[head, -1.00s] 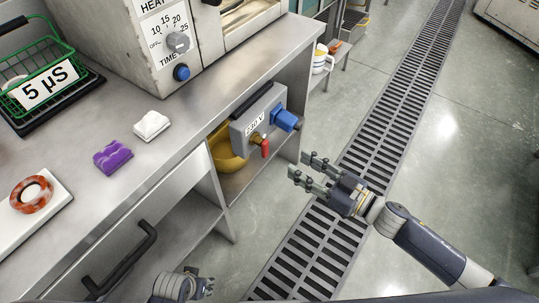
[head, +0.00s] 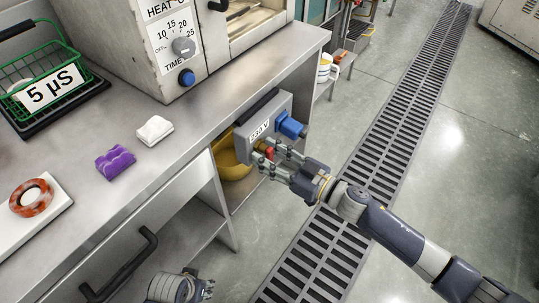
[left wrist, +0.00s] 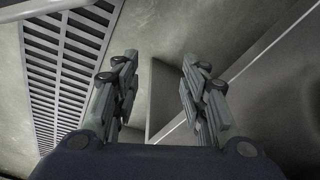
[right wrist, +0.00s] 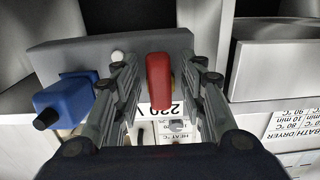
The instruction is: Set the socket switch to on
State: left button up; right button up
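The steel bench (head: 190,130) carries an oven (head: 185,80), a green wire basket (head: 45,85), a purple block (head: 115,160) and a white block (head: 155,130). A yellow bowl (head: 228,160) sits on the shelf behind the socket. The floor with its drain grate (head: 400,110) is clear.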

grip_shut()
